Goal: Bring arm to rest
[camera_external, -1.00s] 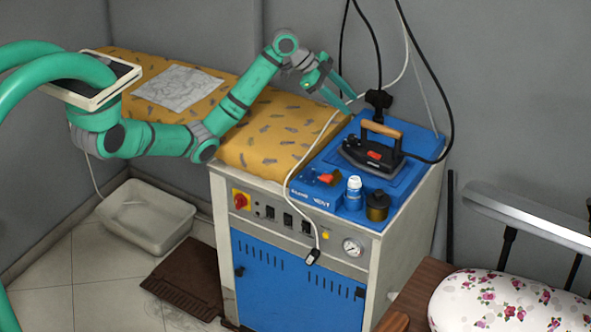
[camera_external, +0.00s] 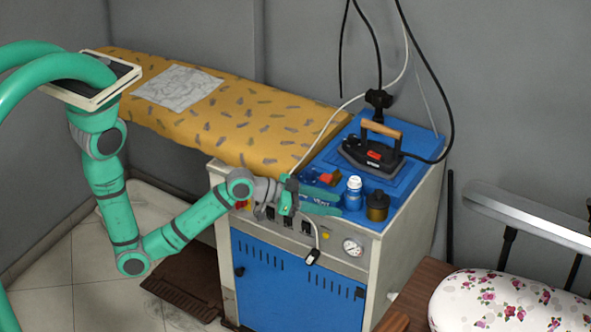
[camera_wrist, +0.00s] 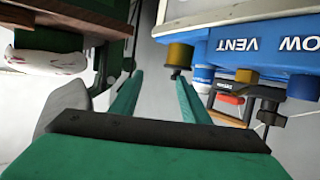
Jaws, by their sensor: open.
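My gripper (camera_external: 318,200) is in front of the upper front edge of the ironing station (camera_external: 300,272), near its control panel. My arm bends down from its mount at the left and then rises toward the station. In the wrist view, the two green fingers of my gripper (camera_wrist: 160,97) are spread with nothing between them. The station's blue top edge with upside-down lettering shows at the upper right of that view. Whether the fingers touch the station cannot be told.
A white cable hangs over the front. The patterned ironing board (camera_external: 250,125) lies behind my arm. A floral padded board (camera_external: 500,303) is at lower right.

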